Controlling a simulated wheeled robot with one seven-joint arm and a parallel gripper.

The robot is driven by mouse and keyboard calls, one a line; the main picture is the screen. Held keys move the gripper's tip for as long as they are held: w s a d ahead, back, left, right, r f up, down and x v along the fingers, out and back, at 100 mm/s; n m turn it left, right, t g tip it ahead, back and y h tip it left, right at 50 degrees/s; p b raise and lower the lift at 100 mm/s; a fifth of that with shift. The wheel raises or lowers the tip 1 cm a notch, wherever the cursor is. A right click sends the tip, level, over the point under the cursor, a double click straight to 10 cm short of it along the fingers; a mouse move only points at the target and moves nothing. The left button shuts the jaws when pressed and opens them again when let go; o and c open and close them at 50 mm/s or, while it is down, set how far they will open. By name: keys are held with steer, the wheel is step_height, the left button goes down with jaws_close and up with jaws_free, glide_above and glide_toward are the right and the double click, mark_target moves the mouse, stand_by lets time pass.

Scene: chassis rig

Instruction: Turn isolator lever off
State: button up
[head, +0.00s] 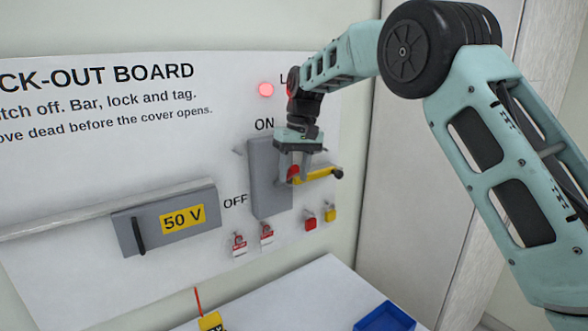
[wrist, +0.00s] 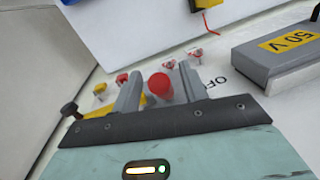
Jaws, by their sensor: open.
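The grey isolator box (head: 265,178) is on the white board, with ON printed above it and OFF at its lower left. Its yellow lever (head: 318,174) sticks out to the right, nearly level, with a black knob at its outer end. A red round part (head: 293,174) is at the lever's inner end; it also shows in the wrist view (wrist: 160,84). My gripper (head: 294,176) is open over that inner end. In the wrist view its fingers (wrist: 158,88) stand on either side of the red part. I cannot tell whether they touch it. The wrist view hides much of the lever.
A red lamp (head: 265,89) is lit above the box. A grey 50 V cover box (head: 140,235) is to the left. Red tags (head: 239,244), a red padlock (head: 310,224) and a yellow padlock (head: 330,215) hang below. A blue bin (head: 385,318) sits on the white shelf (head: 300,285).

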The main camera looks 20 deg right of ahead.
steer(key=shift+f, duration=0.1)
steer(key=shift+c, duration=0.3)
jaws_close()
